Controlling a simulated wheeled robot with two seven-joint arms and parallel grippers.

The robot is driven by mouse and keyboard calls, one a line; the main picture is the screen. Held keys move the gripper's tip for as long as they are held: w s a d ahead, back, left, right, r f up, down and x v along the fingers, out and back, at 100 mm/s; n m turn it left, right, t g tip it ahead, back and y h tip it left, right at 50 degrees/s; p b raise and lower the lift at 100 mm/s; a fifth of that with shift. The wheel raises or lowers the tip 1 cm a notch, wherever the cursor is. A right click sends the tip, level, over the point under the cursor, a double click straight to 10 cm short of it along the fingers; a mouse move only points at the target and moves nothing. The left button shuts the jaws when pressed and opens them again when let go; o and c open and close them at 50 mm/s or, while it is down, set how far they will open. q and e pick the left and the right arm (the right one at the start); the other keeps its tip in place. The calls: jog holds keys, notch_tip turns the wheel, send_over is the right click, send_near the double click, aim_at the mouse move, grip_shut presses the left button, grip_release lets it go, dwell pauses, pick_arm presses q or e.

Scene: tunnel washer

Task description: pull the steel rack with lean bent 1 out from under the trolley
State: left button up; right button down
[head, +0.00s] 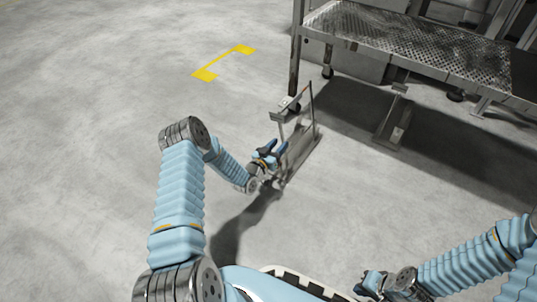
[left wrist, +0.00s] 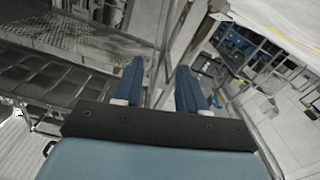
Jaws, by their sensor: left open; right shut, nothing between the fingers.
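The steel rack (head: 303,153) stands on the floor just in front of the trolley's left end, with thin uprights, a small plate at its top and a low long base. The trolley (head: 420,50) has a perforated steel deck at the upper right; it also shows at the left in the left wrist view (left wrist: 60,88). My left gripper (head: 272,150) is open, beside the rack's near left side. In the left wrist view, a steel post (left wrist: 203,38) rises beyond the open fingers; I cannot tell if it touches them. My right gripper (head: 366,284) is shut and empty at the bottom, far from the rack.
A yellow floor marking (head: 224,62) lies left of the trolley. The concrete floor (head: 80,140) on the left is clear.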

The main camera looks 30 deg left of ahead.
pick_arm(q)
jog(key=s+a+p, duration=0.1)
jog(key=s, duration=0.6)
jog(key=shift+s, duration=0.4)
jog(key=s+d+f+g+h, duration=0.1)
jog(key=s+d+f+g, duration=0.35)
jog(key=d+g, duration=0.4)
jog(key=s+d+n+g, duration=0.1)
jog(key=s+d+g, duration=0.35)
jog(key=s, duration=0.55)
jog(key=s+d+g, duration=0.3)
jog(key=s+d, duration=0.3)
jog(key=s, duration=0.4)
notch_tip(320, 180, up, 15)
jog(key=s+g+p, duration=0.1)
jog(key=s+p, duration=0.2)
jog(key=p, duration=1.2)
jog(key=shift+d+h, duration=0.3)
jog(key=shift+d, duration=0.05)
